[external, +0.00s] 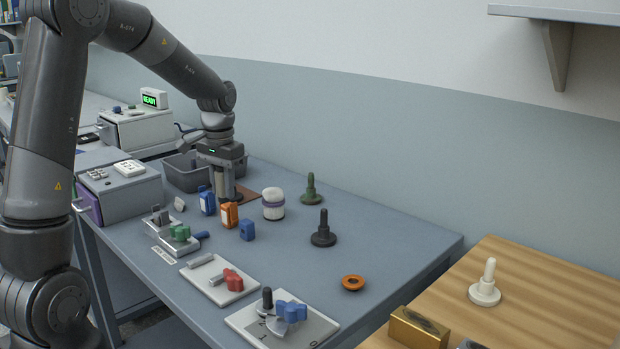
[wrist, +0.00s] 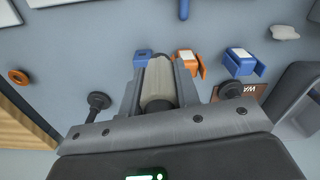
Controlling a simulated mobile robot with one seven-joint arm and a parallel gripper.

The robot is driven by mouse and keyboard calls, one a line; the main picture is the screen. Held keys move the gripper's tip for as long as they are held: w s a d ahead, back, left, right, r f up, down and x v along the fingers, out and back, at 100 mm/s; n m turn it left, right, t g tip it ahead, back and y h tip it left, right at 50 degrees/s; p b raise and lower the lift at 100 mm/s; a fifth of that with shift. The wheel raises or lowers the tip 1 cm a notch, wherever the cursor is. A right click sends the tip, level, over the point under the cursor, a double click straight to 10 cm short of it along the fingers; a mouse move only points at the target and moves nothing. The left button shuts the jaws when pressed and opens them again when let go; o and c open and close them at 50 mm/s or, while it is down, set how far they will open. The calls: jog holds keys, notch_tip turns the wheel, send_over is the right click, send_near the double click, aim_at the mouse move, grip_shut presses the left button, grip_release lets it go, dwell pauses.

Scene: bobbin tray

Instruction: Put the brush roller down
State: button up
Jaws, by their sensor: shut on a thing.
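The brush roller (wrist: 159,78) is a cream cylinder with a darker end, held between the jaws in the wrist view. My gripper (external: 226,196) is shut on it, pointing down over the rear part of the blue-grey table.
An orange block (external: 229,216), blue blocks (external: 207,202) (external: 247,230) and a white roll with a purple band (external: 273,212) stand close to the gripper. A grey bin (external: 180,176) is behind it. Dark (external: 323,235) and green (external: 311,190) knobbed pegs stand right.

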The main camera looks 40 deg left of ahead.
jog(key=a+f, duration=0.2)
jog(key=a, duration=0.1)
jog(key=a+f, duration=0.2)
jog(key=a, duration=0.1)
jog(key=a+f, duration=0.1)
jog(key=a, duration=0.2)
jog(key=shift+w+a+f, duration=0.25)
jog(key=shift+w+f, duration=0.05)
jog(key=shift+f, duration=0.1)
jog(key=shift+a+f, duration=0.1)
jog(key=shift+f, duration=1.95)
jog(key=shift+f, duration=0.15)
jog(key=o, duration=0.7)
